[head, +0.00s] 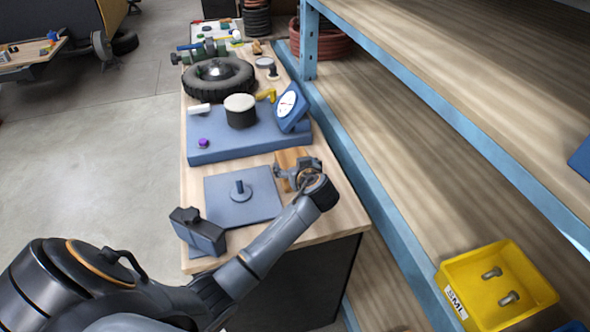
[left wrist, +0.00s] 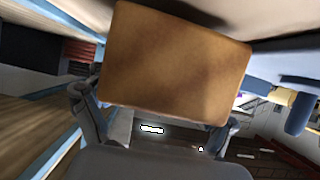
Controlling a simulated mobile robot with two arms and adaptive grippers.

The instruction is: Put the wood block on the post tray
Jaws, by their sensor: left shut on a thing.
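The wood block (head: 290,157) is a tan-brown block at the right side of the workbench, to the right of the post tray. My left gripper (head: 297,174) is shut on it and partly hides it in the head view. In the left wrist view the wood block (left wrist: 175,60) fills the upper middle, between the fingers of my left gripper (left wrist: 155,118). I cannot tell whether the block touches the bench top. The post tray (head: 222,190) is a flat blue square plate with a short upright post in its middle; no block is on it. My right gripper is not in view.
A blue box-like object (head: 198,232) stands at the tray's front left corner. Behind the tray is a blue base (head: 225,152) with a dial gauge (head: 290,106), a white-topped black cylinder (head: 240,110) and a purple knob (head: 203,143). A tire (head: 220,78) lies farther back. Shelves with a yellow bin (head: 495,285) are at right.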

